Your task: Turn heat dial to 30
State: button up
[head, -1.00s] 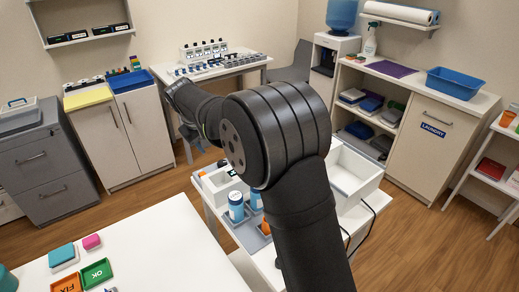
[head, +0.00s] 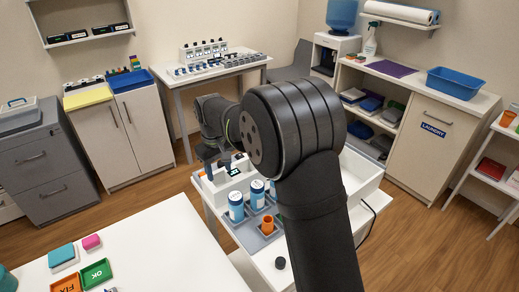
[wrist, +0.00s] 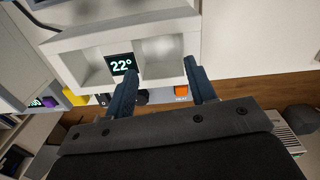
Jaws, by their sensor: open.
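A white unit with open compartments shows in the wrist view (wrist: 95,36), with a lit display (wrist: 121,64) reading 22°. An orange-red label (wrist: 181,92), apparently HEAT, is on its edge. A dark rounded part (wrist: 142,97), possibly the heat dial, shows between my fingers, partly hidden; its setting cannot be read. My gripper (wrist: 160,69) is open, with its two blue fingers spread over the unit's edge, and nothing is seen held. In the head view my gripper (head: 216,166) is small and close to the display (head: 235,171).
Blue-labelled bottles (head: 236,207) and an orange cup (head: 267,225) stand on a grey tray in front of the unit. A black round object (head: 280,263) lies on the white table. A white box (head: 362,178) is to the right, partly behind my arm.

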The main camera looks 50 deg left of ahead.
notch_tip(320, 180, up, 9)
jog(key=w+d, duration=0.8)
jog(key=d, duration=0.1)
jog(key=shift+w+d+r, duration=0.15)
jog(key=shift+d+r, duration=0.1)
jog(key=shift+d, duration=0.15)
jog(key=s+a+f, duration=0.1)
jog(key=s+a, duration=0.7)
jog(key=a, duration=0.1)
jog(key=f, duration=0.8)
jog(key=shift+s+a, duration=0.1)
jog(key=shift+a, duration=0.2)
jog(key=shift+r, duration=0.1)
